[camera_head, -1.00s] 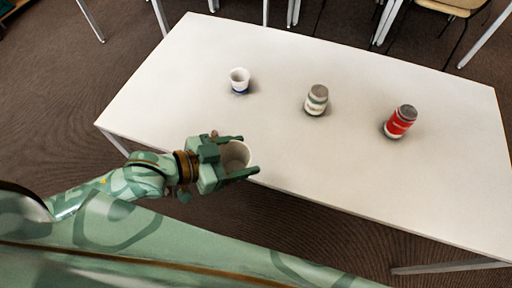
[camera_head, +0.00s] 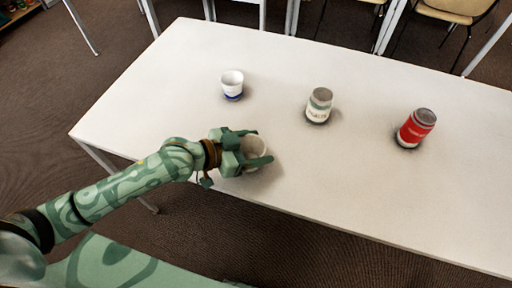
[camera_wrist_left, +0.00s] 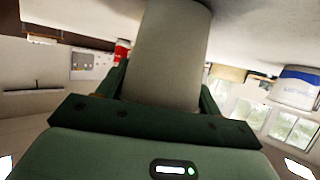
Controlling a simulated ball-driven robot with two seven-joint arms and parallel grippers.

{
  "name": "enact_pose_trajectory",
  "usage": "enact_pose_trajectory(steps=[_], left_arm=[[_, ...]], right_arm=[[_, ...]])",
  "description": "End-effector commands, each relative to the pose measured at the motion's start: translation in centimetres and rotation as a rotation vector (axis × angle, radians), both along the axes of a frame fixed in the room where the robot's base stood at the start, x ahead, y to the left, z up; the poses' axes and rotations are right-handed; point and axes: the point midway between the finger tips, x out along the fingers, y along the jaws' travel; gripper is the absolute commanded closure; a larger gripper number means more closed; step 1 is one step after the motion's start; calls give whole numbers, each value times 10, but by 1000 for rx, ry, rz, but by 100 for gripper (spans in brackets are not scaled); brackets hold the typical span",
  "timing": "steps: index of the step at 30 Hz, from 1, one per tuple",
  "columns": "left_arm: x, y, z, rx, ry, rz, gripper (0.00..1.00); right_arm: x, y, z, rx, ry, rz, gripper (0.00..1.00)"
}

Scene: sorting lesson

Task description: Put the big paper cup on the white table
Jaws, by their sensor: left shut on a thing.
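The big paper cup (camera_head: 254,148) is pale and plain. My left gripper (camera_head: 262,150) is shut on it, with a finger on either side, at the near left edge of the white table (camera_head: 330,190). In the left wrist view the cup (camera_wrist_left: 170,50) stands between the fingers and fills the upper middle. Whether its base touches the table top cannot be told. My right gripper is in neither view.
A small white cup with a blue base (camera_head: 232,83) stands behind the gripper. The table's front middle is clear. Chairs (camera_head: 456,10) stand beyond.

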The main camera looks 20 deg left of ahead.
Motion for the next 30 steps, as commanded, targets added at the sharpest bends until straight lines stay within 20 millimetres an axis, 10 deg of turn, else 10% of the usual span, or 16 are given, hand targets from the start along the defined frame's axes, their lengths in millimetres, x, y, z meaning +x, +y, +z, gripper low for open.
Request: enact_pose_trajectory(steps=[10, 13, 30], left_arm=[[0, 0, -4, 1, -1, 1, 56], [0, 0, -4, 0, -2, 1, 13], [-27, 29, 18, 6, -3, -1, 13]], right_arm=[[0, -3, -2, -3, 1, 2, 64], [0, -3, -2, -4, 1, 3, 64], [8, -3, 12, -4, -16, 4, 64]])
